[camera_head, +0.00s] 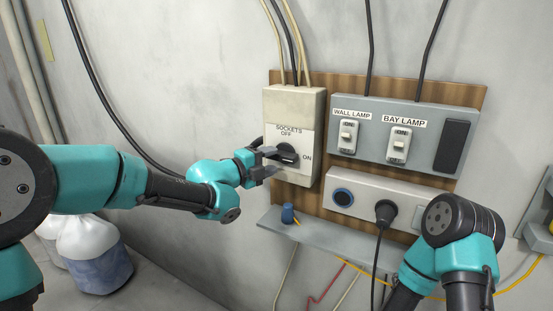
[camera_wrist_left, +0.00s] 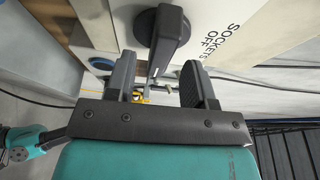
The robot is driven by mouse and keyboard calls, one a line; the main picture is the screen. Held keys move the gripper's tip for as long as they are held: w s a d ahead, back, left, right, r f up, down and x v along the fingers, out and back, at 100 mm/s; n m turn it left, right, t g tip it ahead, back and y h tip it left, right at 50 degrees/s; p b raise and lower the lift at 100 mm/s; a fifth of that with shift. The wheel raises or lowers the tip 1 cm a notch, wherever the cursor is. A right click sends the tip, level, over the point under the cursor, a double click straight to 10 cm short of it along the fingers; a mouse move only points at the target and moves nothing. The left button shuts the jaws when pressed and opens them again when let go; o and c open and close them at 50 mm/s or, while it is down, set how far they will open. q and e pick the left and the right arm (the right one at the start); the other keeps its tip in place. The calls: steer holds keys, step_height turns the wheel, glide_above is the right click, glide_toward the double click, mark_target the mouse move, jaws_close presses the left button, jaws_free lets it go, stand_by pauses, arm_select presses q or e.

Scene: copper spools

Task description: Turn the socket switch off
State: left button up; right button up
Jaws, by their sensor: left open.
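The socket switch box (camera_head: 308,110) is pale cream and marked SOCKETS, OFF and ON. Its black rotary knob (camera_head: 286,153) has its handle lying roughly sideways, toward the ON mark. The knob also shows at the top of the left wrist view (camera_wrist_left: 170,38), with its handle pointing down between the finger lines. My left gripper (camera_head: 268,161) is open in front of the knob, with a finger on either side of the handle's line. In the left wrist view its fingertips (camera_wrist_left: 158,72) hold nothing; contact with the knob cannot be told. My right gripper is out of view.
A grey panel (camera_head: 372,157) with WALL LAMP and BAY LAMP switches is right of the box. Below is a socket strip (camera_head: 367,196) with a black plug (camera_head: 385,212). A grey shelf (camera_head: 330,240) juts out underneath. My right arm is at lower right.

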arm_select(q)
steer(key=shift+x, duration=1.35)
steer(key=shift+c, duration=0.3)
jaws_close()
